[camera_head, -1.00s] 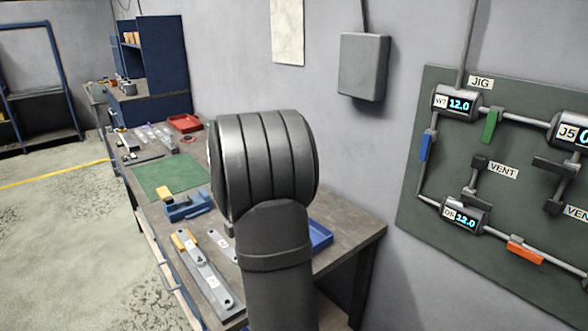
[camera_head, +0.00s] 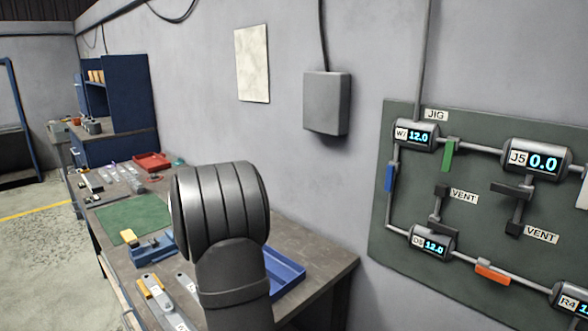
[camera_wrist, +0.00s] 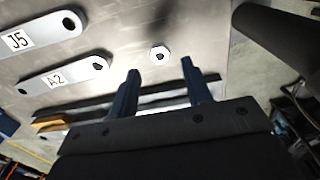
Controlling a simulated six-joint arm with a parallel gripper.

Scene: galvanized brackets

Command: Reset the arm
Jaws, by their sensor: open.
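My gripper (camera_wrist: 160,85) shows in the wrist view with its two dark blue fingers apart and nothing between them. A hex nut (camera_wrist: 160,53) lies on the grey metal surface just beyond the fingertips, apart from them. Two flat galvanized brackets lie to its left: one labelled A2 (camera_wrist: 75,76) and one labelled J5 (camera_wrist: 50,34), each with holes at the ends. In the head view my arm blocks part of the bench, and my gripper is hidden there.
The workbench (camera_head: 330,268) runs along the wall with a blue tray (camera_head: 284,270), a green mat (camera_head: 125,218), a blue fixture (camera_head: 150,251) and a red tray (camera_head: 152,162). A green panel (camera_head: 385,235) with gauges and coloured valve handles hangs at right. The floor (camera_head: 35,250) at left is clear.

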